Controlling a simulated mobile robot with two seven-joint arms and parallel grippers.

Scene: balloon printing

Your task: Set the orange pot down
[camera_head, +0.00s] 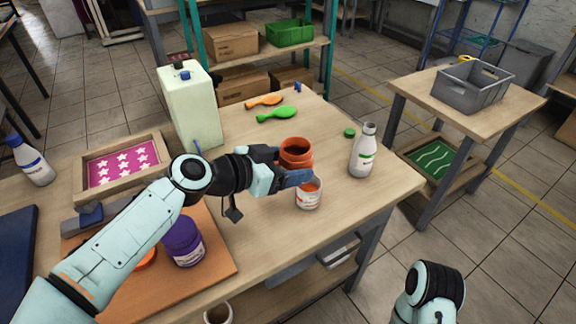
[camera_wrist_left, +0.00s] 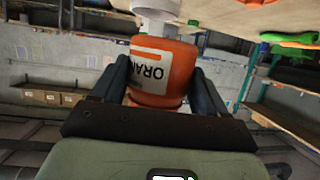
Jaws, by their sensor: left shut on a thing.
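My left gripper (camera_head: 288,167) is shut on the orange pot (camera_head: 296,151), with its fingers on both sides of it. The pot is open at the top and seems held near upright above the table; one finger hides part of it. In the left wrist view the pot (camera_wrist_left: 163,66) shows a white label between the two fingers. My right gripper is not in view.
A white bottle (camera_head: 363,152) with a green cap (camera_head: 349,132) beside it stands to the right. A purple pot (camera_head: 183,242) sits on an orange-brown board (camera_head: 222,258) at left. Orange (camera_head: 263,101) and green (camera_head: 277,114) balloons lie behind. Bare table shows right of the cup.

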